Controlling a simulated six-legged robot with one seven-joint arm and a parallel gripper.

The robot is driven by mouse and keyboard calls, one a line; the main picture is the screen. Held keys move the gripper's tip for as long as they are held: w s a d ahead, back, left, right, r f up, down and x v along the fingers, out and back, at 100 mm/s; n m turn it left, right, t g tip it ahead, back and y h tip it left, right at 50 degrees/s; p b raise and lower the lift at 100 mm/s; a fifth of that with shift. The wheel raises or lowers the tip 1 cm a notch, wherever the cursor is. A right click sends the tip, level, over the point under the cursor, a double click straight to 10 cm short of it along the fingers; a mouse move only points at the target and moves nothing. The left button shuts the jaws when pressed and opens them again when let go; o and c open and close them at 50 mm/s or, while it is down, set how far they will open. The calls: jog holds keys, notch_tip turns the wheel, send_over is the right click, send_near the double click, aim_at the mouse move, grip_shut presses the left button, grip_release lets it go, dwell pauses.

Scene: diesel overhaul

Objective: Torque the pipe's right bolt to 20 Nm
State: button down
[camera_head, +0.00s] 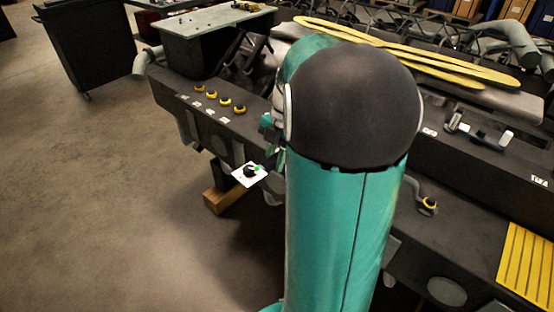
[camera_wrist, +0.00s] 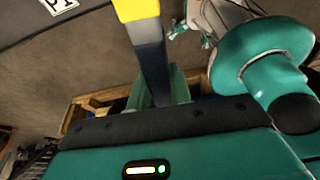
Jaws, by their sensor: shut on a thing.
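A short curved grey pipe (camera_head: 414,188) shows on the engine side, right of my arm, in the head view. A dark bolt with a yellow ring (camera_head: 428,203) sits at its right end. The pipe's left part is hidden behind my teal arm. My gripper (camera_wrist: 150,98) is seen in the wrist view, shut on a dark bar with a yellow end (camera_wrist: 138,9), which looks like a tool handle. The bar's working end is out of view. I cannot tell whether it touches a bolt. In the head view my arm hides the jaws.
Several yellow-ringed knobs (camera_head: 225,101) line the engine's left side. A white plate with a black and green piece (camera_head: 249,175) stands out near a wooden block (camera_head: 222,199). Long yellow strips (camera_head: 440,67) lie across the top. A yellow slatted panel (camera_head: 530,267) is at right.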

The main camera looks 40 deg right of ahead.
jog(key=shift+w+r, duration=0.1)
jog(key=shift+w, duration=0.15)
jog(key=shift+w, duration=0.3)
jog(key=shift+w+m, duration=0.1)
jog(key=shift+m, duration=0.2)
jog(key=shift+w+m, duration=0.3)
jog(key=shift+w, duration=0.05)
jog(key=shift+w+d, duration=0.1)
jog(key=shift+w, duration=0.05)
jog(key=shift+w+m+t, duration=0.25)
jog(key=shift+m+t, duration=0.05)
jog(key=shift+w, duration=0.1)
dwell(0.4)
jog(key=shift+w+d+m, duration=0.1)
jog(key=shift+w+m, duration=0.2)
jog(key=shift+w, duration=0.05)
